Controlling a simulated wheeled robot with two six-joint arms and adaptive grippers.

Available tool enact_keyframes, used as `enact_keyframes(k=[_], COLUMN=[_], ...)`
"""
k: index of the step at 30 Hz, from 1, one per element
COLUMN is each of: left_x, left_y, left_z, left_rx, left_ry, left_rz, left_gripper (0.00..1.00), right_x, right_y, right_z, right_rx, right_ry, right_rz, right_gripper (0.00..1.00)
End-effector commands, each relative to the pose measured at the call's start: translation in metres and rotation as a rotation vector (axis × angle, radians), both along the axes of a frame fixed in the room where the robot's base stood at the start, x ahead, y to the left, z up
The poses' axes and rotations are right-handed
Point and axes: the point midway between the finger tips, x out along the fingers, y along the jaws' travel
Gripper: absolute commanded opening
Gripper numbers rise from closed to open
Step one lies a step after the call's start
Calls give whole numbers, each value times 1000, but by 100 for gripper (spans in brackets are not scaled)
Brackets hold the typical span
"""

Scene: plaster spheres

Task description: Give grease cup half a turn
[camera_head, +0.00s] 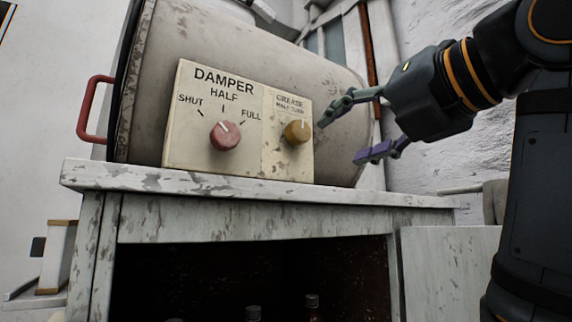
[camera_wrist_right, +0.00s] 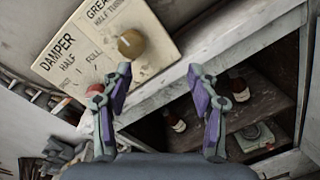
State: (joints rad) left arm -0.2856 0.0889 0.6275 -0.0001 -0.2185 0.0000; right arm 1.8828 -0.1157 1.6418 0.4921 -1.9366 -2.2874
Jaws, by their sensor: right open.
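The grease cup (camera_head: 297,132) is a round yellow-brown knob under the words "GREASE HALF TURN" on the right part of a cream panel (camera_head: 185,140). A white mark shows near its top. In the right wrist view the knob (camera_wrist_right: 131,42) lies beyond the fingers, up and to the left. My right gripper (camera_head: 352,128) is open and empty, just right of the knob and apart from it. Its fingers also show spread in the right wrist view (camera_wrist_right: 162,95). A pink-red damper knob (camera_head: 225,135) is left of the grease cup, its white mark pointing up and slightly left. My left gripper is not in view.
The panel stands on a worn white bench (camera_head: 130,176) before a large grey drum (camera_head: 190,35) with a red handle (camera_head: 93,108). Bottles (camera_head: 312,303) stand in the open space below. An open-looking door panel (camera_head: 450,265) is at lower right.

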Motion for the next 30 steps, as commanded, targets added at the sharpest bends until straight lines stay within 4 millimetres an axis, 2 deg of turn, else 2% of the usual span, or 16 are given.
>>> enact_keyframes(k=[1,3,8,13,24,30], left_x=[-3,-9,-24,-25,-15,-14], left_y=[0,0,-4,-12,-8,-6], left_z=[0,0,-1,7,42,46], left_rx=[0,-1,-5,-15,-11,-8], left_ry=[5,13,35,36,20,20], left_rz=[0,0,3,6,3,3], left_gripper=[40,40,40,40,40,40], right_x=[-21,-38,-48,-34,28,40], right_y=[3,6,8,17,57,65], right_z=[14,24,29,31,32,30], right_rx=[-48,-99,-130,-129,-127,-125], right_ry=[-54,-104,-133,-127,-127,-131], right_rz=[9,19,24,27,25,23], right_gripper=[60,60,60,60,60,60])
